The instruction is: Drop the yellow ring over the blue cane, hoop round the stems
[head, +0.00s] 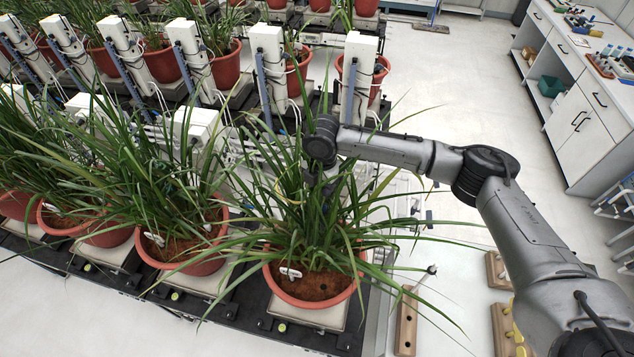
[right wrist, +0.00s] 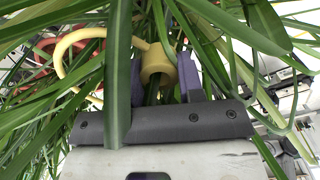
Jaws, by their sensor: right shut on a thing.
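My right gripper (right wrist: 161,76) is shut on the yellow ring (right wrist: 75,42). In the right wrist view its two purple-grey fingers pinch the ring's thick yellow grip, and the thin curved hoop reaches out to the left among leaves. In the head view the right gripper (head: 320,182) is down in the foliage of the front right potted plant (head: 312,235), and leaves hide much of it. I cannot make out the blue cane among the leaves, nor whether the hoop is around any stems. My left gripper is not in view.
Other potted plants in red pots (head: 182,250) stand close by on the left. White posts (head: 268,60) with cables rise behind. Wooden blocks (head: 405,325) lie at the lower right, one with yellow parts.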

